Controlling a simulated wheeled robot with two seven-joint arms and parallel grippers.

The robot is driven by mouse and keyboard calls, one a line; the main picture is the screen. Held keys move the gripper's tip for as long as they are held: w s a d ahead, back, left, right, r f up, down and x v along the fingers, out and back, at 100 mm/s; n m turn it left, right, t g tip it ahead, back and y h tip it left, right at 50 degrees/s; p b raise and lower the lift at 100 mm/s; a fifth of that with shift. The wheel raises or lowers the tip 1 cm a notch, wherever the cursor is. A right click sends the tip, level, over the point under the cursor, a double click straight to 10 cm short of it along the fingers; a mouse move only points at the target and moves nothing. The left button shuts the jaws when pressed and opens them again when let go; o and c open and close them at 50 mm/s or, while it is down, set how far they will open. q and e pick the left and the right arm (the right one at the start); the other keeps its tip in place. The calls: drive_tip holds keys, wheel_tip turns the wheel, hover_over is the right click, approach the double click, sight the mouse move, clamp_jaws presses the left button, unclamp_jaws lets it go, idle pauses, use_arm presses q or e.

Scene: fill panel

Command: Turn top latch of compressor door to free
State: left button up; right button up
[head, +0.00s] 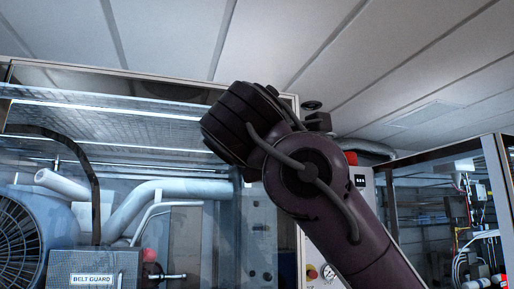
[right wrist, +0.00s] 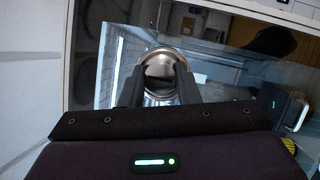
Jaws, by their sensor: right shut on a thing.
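In the right wrist view my right gripper (right wrist: 161,72) has its two dark fingers on either side of a round, shiny metal latch knob (right wrist: 160,59), shut on it. A dark slot or bar shows across the knob's middle; which way the latch is set I cannot tell. The knob stands in front of a glazed door panel (right wrist: 225,62). In the head view my right arm comes up from the lower right, and its dark wrist hides the latch. The glazed compressor front (head: 225,225) is behind and left of the arm. My left gripper is not in view.
Behind the glass are a large fan (head: 30,240), pale pipes (head: 165,192) and a box marked BELT GUARD (head: 95,274). A red dome (head: 350,158), a red-and-yellow button (head: 312,271) and a gauge (head: 328,273) are close to my arm. Another glazed cabinet (head: 440,215) stands at right.

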idle(0.3)
drive_tip(key=o, duration=1)
drive_tip(key=s+b, duration=0.1)
drive_tip(key=s, duration=0.1)
drive_tip(key=s+b, duration=0.1)
drive_tip(key=s, duration=0.2)
drive_tip(key=s+f+b, duration=0.1)
drive_tip(key=s+b, duration=0.1)
drive_tip(key=shift+s+a, duration=0.25)
drive_tip(key=shift+s, duration=0.1)
